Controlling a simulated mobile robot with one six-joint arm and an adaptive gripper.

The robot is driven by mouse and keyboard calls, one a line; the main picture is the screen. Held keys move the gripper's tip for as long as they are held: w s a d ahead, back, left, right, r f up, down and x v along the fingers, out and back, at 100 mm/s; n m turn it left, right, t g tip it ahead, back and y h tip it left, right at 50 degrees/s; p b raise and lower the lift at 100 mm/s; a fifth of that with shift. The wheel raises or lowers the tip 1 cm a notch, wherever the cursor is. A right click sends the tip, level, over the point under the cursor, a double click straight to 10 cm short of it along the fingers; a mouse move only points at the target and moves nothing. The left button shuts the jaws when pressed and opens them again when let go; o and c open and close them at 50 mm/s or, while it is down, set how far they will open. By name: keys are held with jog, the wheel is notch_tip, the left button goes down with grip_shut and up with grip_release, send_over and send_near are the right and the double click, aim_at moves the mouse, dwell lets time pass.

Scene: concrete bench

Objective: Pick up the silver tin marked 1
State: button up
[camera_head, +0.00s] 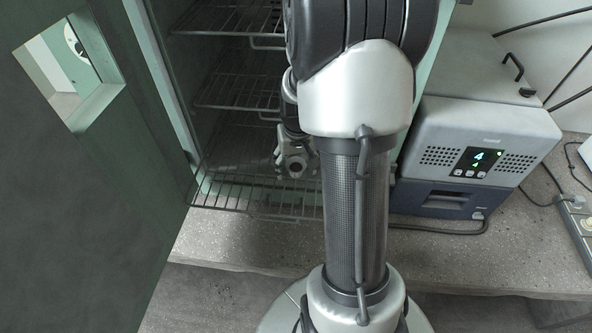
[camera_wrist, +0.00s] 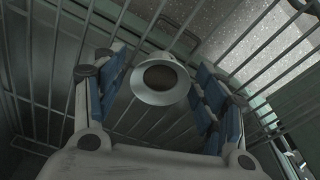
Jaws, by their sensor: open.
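A pale, silvery round thing with a dark brown centre (camera_wrist: 160,94) shows in the wrist view, between the two blue-padded fingers of my gripper (camera_wrist: 160,78). It looks like the tin, but I see no mark 1 on it. The fingers stand apart on either side, with visible gaps to it. In the head view my gripper (camera_head: 292,160) is inside the cabinet, just over the low wire shelf. A round face with a brown centre shows there too; I cannot tell whether it is the tin or part of my gripper.
The cabinet holds wire shelves (camera_head: 235,92) above and a low wire shelf (camera_head: 240,205) sticking out in front. Its green door (camera_head: 75,190) is open at the left. A grey-and-blue device (camera_head: 475,150) with a lit display stands on the concrete bench (camera_head: 235,248) at the right.

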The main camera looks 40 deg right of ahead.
jog(key=shift+c, duration=0.4)
jog(key=c, duration=1)
